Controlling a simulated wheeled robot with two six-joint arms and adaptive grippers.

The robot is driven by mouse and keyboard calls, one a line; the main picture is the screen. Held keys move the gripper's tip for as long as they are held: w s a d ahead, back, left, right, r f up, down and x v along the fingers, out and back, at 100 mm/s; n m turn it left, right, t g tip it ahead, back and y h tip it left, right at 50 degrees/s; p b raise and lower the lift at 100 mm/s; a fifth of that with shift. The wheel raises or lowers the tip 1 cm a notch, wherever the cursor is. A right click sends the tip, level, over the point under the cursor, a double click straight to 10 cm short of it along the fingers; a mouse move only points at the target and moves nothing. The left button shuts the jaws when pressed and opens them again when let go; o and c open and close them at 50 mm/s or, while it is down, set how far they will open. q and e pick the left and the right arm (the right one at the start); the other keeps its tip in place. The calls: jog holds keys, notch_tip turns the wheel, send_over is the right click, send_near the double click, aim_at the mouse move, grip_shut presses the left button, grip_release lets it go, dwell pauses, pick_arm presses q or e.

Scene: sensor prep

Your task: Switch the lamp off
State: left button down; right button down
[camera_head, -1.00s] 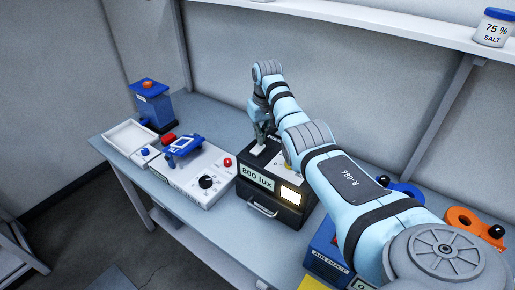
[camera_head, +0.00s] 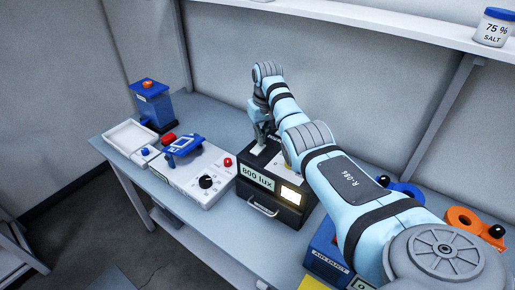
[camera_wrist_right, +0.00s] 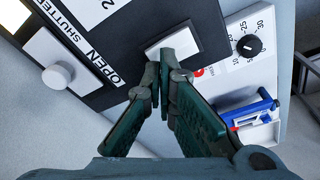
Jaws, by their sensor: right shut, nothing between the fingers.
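The lamp is a dark box (camera_head: 246,192) with an "800 lux" label and a lit, pale yellow window (camera_head: 290,195) on its front. In the right wrist view, its dark panel (camera_wrist_right: 128,48) carries a white rocker switch (camera_wrist_right: 177,46) and a white round knob (camera_wrist_right: 57,75) beside the words "SHUTTER" and "OPEN". My right gripper (camera_head: 262,138) is over the top of the box. In the wrist view its shut, empty fingertips (camera_wrist_right: 164,66) are at the near edge of the rocker and partly cover it. I cannot tell whether they touch it. My left gripper is not in view.
A white panel with a black dial (camera_head: 206,182) and red button stands left of the lamp, with a blue device (camera_head: 183,146) on it. A white tray (camera_head: 128,136) and blue stand lie further left. A blue box and orange holder (camera_head: 466,222) are at the right.

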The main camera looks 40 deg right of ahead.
jog(key=shift+f, duration=0.9)
jog(key=shift+s+a+r, duration=0.1)
jog(key=shift+r, duration=3.4)
